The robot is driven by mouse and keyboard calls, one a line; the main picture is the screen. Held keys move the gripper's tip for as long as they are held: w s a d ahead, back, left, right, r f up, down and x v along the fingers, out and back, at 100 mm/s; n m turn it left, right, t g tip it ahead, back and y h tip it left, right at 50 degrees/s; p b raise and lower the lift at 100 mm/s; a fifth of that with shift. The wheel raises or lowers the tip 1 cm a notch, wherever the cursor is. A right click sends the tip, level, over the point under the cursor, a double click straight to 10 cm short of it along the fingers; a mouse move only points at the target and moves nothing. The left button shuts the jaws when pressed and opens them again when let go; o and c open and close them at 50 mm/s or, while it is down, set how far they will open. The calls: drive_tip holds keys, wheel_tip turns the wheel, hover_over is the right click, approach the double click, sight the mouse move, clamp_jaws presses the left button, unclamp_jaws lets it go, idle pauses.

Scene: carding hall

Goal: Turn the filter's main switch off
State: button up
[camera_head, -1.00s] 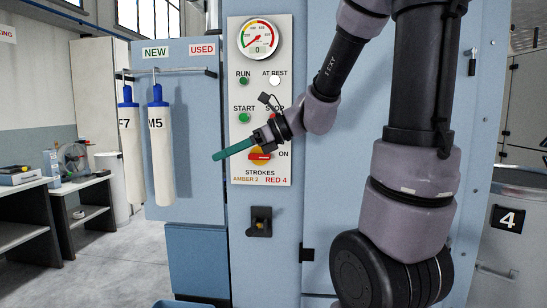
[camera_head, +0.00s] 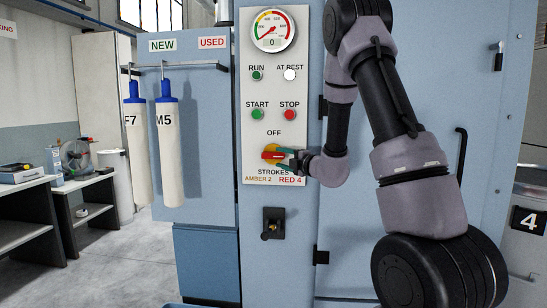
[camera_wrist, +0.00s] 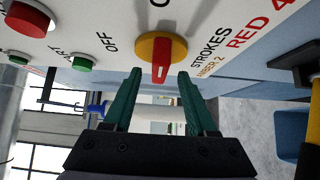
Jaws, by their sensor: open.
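The main switch is a red handle on a yellow disc (camera_head: 272,155), low on the panel. Its handle lies level, pointing towards the side where ON was printed. The word OFF (camera_head: 274,132) stands above it; ON is hidden behind my gripper. In the wrist view the red handle (camera_wrist: 160,60) with its white line points between my green fingertips. My gripper (camera_head: 287,156) is open, coming from the right. In the wrist view my gripper (camera_wrist: 160,75) has one finger on each side of the handle's end, with visible gaps; I cannot tell its exact depth.
The gauge (camera_head: 272,30) reads 0 and the AT REST lamp (camera_head: 290,74) is white. START (camera_head: 257,114) and STOP (camera_head: 290,114) buttons sit above the switch. Filter tubes (camera_head: 168,150) hang at left.

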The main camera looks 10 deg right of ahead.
sight(276, 156)
drive_tip(key=x, duration=0.5)
drive_tip(key=shift+w+a, duration=0.1)
drive_tip(key=shift+w, duration=0.1)
clamp_jaws()
